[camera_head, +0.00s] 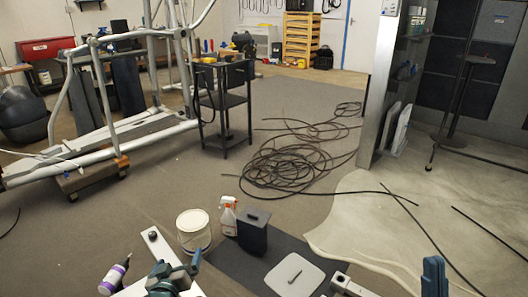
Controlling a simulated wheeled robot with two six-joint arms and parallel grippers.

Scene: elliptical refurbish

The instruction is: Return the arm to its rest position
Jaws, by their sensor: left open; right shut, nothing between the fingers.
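My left gripper (176,271) is at the bottom edge, left of the middle, with dark teal parts showing. It is open, and I see nothing held in it. My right gripper (434,272) shows as a blue upright piece at the bottom right. It is shut and empty. Both are partly cut off by the bottom edge of the picture. Much of both arms is out of view.
Near my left gripper are a bottle with purple (113,279), a white bucket (194,230), a spray bottle (228,216) and a dark box (253,231). A white plate (293,276) lies between the grippers. Beyond are coiled cable (290,165), a black cart (222,103) and an elliptical frame (110,138).

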